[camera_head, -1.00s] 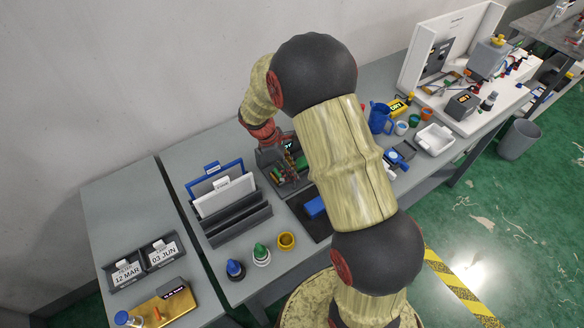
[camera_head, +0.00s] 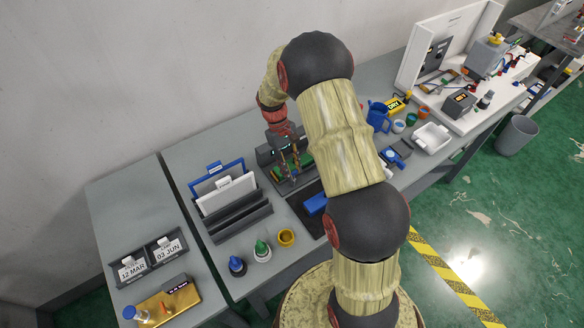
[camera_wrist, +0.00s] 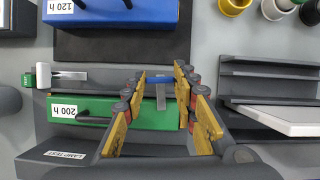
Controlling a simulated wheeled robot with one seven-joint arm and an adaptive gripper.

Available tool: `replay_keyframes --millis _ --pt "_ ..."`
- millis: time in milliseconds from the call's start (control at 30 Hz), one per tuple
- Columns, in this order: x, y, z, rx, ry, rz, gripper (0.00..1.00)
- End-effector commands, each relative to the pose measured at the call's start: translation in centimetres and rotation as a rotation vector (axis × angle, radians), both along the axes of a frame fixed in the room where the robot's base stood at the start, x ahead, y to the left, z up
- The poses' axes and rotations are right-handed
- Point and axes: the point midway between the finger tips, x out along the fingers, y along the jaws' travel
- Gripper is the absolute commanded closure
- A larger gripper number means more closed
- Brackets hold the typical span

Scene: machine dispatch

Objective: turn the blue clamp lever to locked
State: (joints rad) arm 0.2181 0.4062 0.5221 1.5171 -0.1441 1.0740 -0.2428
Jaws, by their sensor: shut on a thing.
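The blue clamp lever (camera_wrist: 160,79) shows in the wrist view as a short blue bar above a grey upright piece, over the edge of a green drawer-like unit (camera_wrist: 100,113) labelled "200 h". My gripper (camera_wrist: 159,76) has its two yellow fingers on either side of the lever, shut on it. In the head view my gripper (camera_head: 289,170) is low over the dark fixture (camera_head: 268,155) and the green unit; the lever cannot be made out there. I cannot tell the lever's exact angle.
A blue unit (camera_wrist: 110,12) labelled "120 h" lies on a dark mat (camera_wrist: 120,44). A rack (camera_head: 232,222) with blue and white boards stands left of the fixture. Coloured bottles and a yellow cup (camera_head: 286,238) stand in front. A blue jug (camera_head: 378,116) is to the right.

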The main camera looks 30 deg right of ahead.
Motion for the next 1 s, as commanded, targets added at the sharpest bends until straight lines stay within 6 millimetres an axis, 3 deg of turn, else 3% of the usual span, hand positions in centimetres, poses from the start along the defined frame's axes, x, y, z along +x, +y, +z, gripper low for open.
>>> replay_keyframes --millis 767,800,1000 --pt "0.07 -0.06 0.03 0.0 -0.002 -0.1 0.97" --pt "0.07 -0.06 0.03 0.0 -0.002 -0.1 0.7" --pt "0.04 -0.06 0.02 0.0 -0.001 -0.1 0.59"
